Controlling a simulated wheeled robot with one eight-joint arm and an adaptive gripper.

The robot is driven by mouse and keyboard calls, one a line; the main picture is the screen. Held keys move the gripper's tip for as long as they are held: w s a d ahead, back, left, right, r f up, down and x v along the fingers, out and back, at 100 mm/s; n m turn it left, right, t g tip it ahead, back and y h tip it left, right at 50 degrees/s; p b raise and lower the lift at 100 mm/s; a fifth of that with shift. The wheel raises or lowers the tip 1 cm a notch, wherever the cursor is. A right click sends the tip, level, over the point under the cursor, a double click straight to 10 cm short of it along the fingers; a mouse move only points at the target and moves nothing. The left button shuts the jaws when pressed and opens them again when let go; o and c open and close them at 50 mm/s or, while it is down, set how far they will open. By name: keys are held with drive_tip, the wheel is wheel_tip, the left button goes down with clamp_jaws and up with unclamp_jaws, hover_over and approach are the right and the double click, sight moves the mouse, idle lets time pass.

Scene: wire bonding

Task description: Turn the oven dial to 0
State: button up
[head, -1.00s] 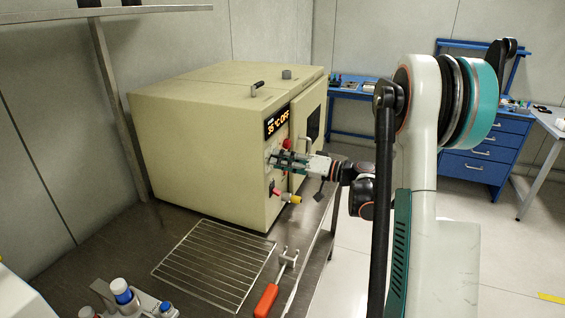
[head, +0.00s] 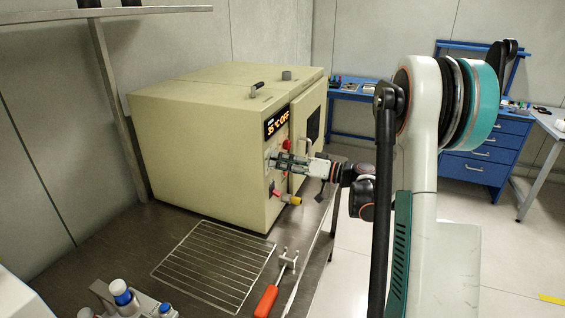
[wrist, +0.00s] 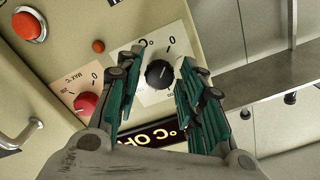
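The cream oven (head: 195,135) stands on the dark bench, its lit display (head: 277,122) reading about "35 °C OFF". In the wrist view the panel appears upside down. A black dial (wrist: 159,74) sits on a white scale plate with a 0 mark and a °C label. A red dial (wrist: 87,103) on a pink plate marked MAX °C and 0 is left of it. My gripper (wrist: 158,62) is at the panel, its green fingers apart on either side of the black dial. Gaps show on both sides; I cannot tell the depth of the fingertips. In the head view my gripper (head: 280,161) hides part of the panel.
A red button (wrist: 30,25) and an oven handle (wrist: 20,135) are near the dials. A wire rack (head: 215,262) and a red-handled tool (head: 266,300) lie on the bench in front. A metal shelf post (head: 118,110) stands left of the oven.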

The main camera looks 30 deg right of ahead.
idle(0.3)
drive_tip(key=v, duration=1.2)
drive_tip(key=shift+d, duration=0.1)
